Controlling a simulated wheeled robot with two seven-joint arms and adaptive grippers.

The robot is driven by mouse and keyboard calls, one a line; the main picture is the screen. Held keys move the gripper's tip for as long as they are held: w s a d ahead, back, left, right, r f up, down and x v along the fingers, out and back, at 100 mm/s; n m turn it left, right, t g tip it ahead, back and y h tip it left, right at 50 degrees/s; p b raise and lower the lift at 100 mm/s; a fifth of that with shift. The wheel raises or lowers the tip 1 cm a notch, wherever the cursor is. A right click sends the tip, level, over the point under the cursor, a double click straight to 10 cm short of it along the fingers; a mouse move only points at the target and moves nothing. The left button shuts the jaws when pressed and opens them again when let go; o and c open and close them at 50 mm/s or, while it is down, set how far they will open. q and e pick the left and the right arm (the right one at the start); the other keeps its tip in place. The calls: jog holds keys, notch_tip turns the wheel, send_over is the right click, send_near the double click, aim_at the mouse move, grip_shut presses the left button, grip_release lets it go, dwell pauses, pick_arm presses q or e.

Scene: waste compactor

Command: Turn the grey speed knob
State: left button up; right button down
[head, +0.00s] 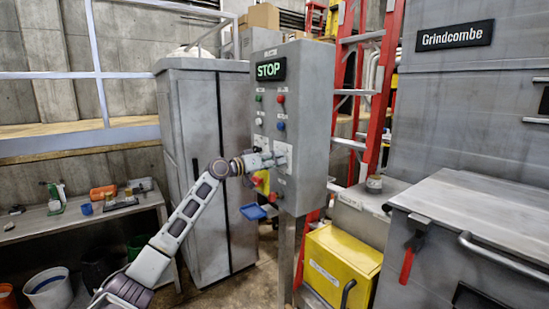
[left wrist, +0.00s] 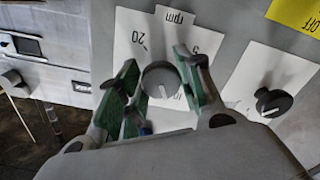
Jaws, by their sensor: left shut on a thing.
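The grey speed knob (left wrist: 161,80) is round with a white pointer line. It sits on a white card marked "rpm", "-20" and "10" in the left wrist view. My left gripper (left wrist: 157,72) has green-padded fingers on either side of the knob and is shut on it. In the head view my left gripper (head: 272,160) reaches the front of the grey control box (head: 312,110) from the left, and the knob is hard to make out there. My right gripper is in neither view.
A black knob (left wrist: 273,101) on another white card sits to the right, below a yellow label (left wrist: 297,15). Buttons, including a red one (head: 281,99), and a lit STOP sign (head: 271,69) are above my gripper. A grey cabinet (head: 200,130) stands close on the left.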

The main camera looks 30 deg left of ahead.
pick_arm(q)
jog(key=n+p, duration=0.2)
jog(key=n, duration=0.1)
jog(key=shift+r, duration=0.2)
jog(key=n+p, duration=0.4)
jog(key=shift+n+p, duration=0.9)
jog(key=shift+n, duration=0.2)
jog(key=shift+n+p, duration=0.6)
jog(key=shift+p, duration=0.05)
jog(key=shift+r+n+p, duration=0.1)
jog(key=shift+n+p, duration=1.1)
jog(key=shift+p, duration=0.05)
jog(key=shift+n+p, duration=0.6)
jog(key=shift+p, duration=0.1)
jog(key=shift+n+p, duration=0.9)
jog(key=shift+p, duration=0.1)
jog(key=shift+n+p, duration=0.3)
jog(key=shift+n, duration=0.1)
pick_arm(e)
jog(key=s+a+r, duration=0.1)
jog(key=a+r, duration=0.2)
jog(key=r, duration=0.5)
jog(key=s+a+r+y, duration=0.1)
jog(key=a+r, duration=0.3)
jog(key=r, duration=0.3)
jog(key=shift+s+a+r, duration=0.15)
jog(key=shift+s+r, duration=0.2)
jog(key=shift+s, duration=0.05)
